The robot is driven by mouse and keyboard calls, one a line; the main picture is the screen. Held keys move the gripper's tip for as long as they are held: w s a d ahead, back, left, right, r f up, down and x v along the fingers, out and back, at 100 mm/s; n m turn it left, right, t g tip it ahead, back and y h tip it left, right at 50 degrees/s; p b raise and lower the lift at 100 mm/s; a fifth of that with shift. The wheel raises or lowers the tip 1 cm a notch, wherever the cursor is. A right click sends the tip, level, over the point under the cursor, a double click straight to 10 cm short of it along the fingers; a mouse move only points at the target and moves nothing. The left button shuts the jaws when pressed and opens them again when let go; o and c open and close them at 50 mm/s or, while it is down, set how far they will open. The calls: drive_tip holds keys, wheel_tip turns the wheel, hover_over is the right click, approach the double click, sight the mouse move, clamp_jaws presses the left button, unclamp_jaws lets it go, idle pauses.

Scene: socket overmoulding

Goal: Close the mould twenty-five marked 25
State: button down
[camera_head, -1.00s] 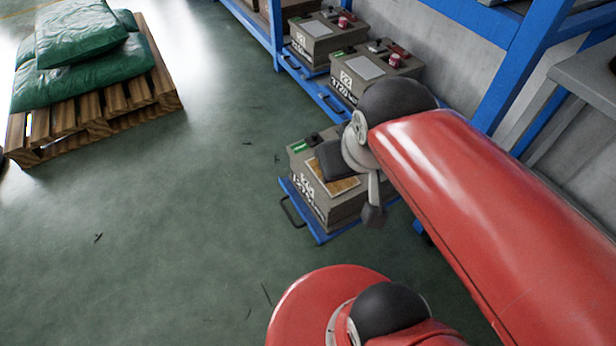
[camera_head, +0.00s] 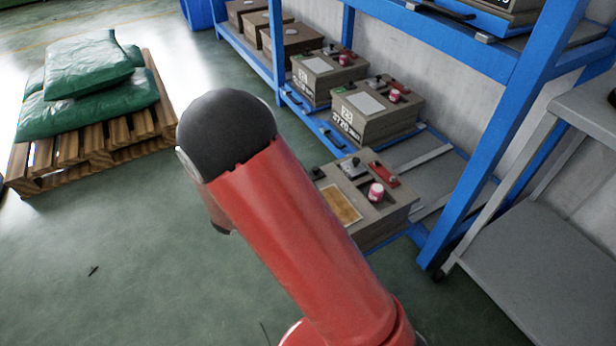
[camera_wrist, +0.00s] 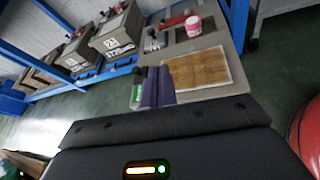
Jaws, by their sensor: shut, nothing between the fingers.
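A grey-brown mould (camera_head: 393,204) stands out in front of the blue rack, partly hidden by my red arm. Its number is hidden now, so I cannot tell whether it is 25. Its top carries a tan plate (camera_head: 342,204), a pink knob (camera_head: 376,191), a red lever (camera_head: 385,175) and a dark-tipped metal clamp (camera_head: 353,169). The wrist view shows the tan plate (camera_wrist: 198,70) and pink knob (camera_wrist: 193,26) beyond my gripper (camera_wrist: 153,84). Its dark blue fingers are shut and empty, close to the mould's near edge; contact is unclear. The head view hides the gripper behind my arm.
Two more moulds stand on the blue rack's lower level, the nearer (camera_head: 375,112) and the farther (camera_head: 322,76). A rack post (camera_head: 495,130) and a grey table (camera_head: 540,255) are at right. Green sacks (camera_head: 85,90) lie on a pallet at left. Open floor lies between.

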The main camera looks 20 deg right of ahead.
sight(314, 171)
drive_tip(key=w+a+f+n+t, duration=0.3)
drive_tip(key=a+f+n+t, duration=0.1)
drive_tip(key=a+f+n, duration=0.15)
drive_tip(key=shift+y, duration=0.4)
drive_tip(key=x, duration=1.4)
drive_tip(key=shift+s+d+f, duration=0.15)
drive_tip(key=shift+d+f, duration=0.1)
drive_tip(key=shift+d, duration=0.1)
drive_tip(key=shift+d, duration=0.1)
